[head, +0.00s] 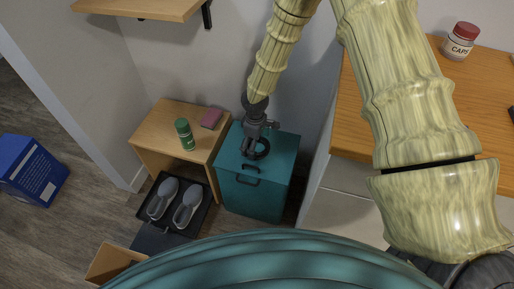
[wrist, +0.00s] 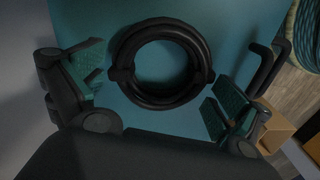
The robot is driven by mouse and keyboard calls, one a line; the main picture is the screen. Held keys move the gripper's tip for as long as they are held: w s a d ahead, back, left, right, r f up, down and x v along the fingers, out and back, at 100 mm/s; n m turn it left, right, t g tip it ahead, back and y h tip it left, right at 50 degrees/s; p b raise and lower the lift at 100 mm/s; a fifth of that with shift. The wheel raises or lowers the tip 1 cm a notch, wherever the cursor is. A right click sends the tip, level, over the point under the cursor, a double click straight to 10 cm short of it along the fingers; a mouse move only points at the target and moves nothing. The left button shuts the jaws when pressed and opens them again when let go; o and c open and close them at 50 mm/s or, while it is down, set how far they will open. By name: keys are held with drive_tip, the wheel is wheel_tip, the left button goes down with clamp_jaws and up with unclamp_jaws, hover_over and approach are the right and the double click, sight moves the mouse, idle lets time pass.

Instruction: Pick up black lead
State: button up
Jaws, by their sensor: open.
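The black lead (wrist: 160,102) is a coiled black ring lying on top of a teal cabinet (head: 268,193). In the head view the coil (head: 262,149) is partly hidden by my gripper (head: 259,130). In the wrist view my gripper (wrist: 158,98) is open, with one finger to the left of the coil and one to the right. The coil sits between the fingers, and a small gap shows on each side. I cannot tell how far above the cabinet top the fingertips are.
A wooden shelf unit (head: 160,118) beside the cabinet holds a green can (head: 185,134) and a pink block (head: 211,118). Grey shoes (head: 186,205) sit on a dark tray below. A wooden counter (head: 487,105) with a CAPS jar (head: 461,41) stands at right. A blue box (head: 30,170) is at left.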

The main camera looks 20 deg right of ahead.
drive_tip(key=shift+f, duration=0.1)
drive_tip(key=c, duration=0.9)
drive_tip(key=shift+o, duration=0.2)
